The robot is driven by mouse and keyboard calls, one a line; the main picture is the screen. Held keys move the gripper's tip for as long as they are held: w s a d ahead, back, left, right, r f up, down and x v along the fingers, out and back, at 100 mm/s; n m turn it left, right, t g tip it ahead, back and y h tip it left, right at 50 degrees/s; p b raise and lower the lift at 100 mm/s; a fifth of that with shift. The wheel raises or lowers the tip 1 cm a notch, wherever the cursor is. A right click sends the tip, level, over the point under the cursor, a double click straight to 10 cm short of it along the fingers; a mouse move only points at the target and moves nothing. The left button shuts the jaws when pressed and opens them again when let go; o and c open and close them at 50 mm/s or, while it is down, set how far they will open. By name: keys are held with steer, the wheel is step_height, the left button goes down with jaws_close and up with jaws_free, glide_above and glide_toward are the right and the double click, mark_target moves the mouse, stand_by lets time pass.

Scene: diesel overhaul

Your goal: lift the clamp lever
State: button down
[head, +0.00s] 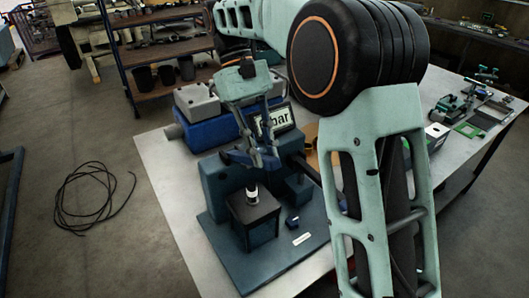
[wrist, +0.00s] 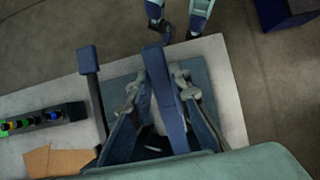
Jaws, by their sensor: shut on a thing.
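The clamp lever shows in the wrist view as a long blue bar (wrist: 163,88) between my fingers. My gripper (head: 251,157) is over the dark blue test fixture (head: 222,243) in the head view, with its fingers pointing down. In the wrist view my gripper (wrist: 160,100) has one finger on each side of the bar and is shut on it. In the head view the lever is mostly hidden by my fingers. A black block (head: 252,215) with a pale cylindrical piece (head: 252,194) on top stands at the front of the fixture.
A pressure display (head: 273,121) stands just behind my gripper. A blue post (wrist: 89,75) stands left of the lever. A coiled cable (head: 88,174) lies on the open floor.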

stand_by(0.3)
steer(key=c, duration=1.8)
jaws_free()
steer(key=shift+o, duration=0.2)
